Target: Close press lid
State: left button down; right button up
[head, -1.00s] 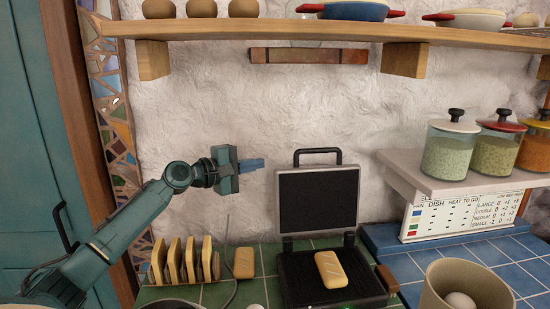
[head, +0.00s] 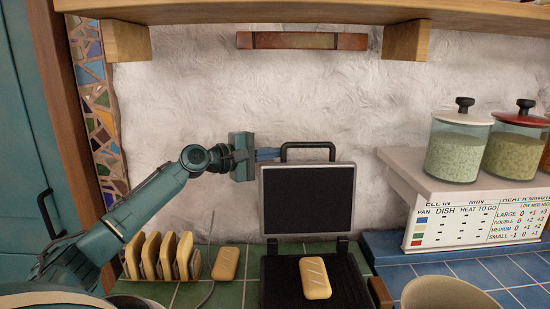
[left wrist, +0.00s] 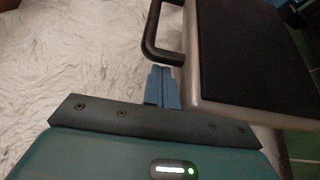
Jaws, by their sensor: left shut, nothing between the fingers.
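The press stands on the counter with its lid (head: 308,205) upright and open. A dark handle (head: 309,146) sits on the lid's top edge. A bread roll (head: 315,278) lies on the black lower plate (head: 282,280). My left gripper (head: 267,154) is shut and empty, with its blue fingers at the lid's upper left corner, beside the handle. In the left wrist view, the fingers (left wrist: 162,88) are next to the lid's edge (left wrist: 192,60) and just below the handle (left wrist: 150,40); I cannot tell whether they touch. My right gripper is not in view.
A rack of bread slices (head: 160,256) and a second roll (head: 226,263) stand left of the press. A shelf (head: 430,182) with jars (head: 457,145) is at the right, above a sign. A beige bowl (head: 450,293) is at front right.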

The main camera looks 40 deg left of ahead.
pick_arm(q)
jog(key=shift+w, duration=0.2)
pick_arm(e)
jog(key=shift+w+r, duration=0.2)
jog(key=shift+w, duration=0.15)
pick_arm(q)
jog(key=shift+s+d, duration=0.15)
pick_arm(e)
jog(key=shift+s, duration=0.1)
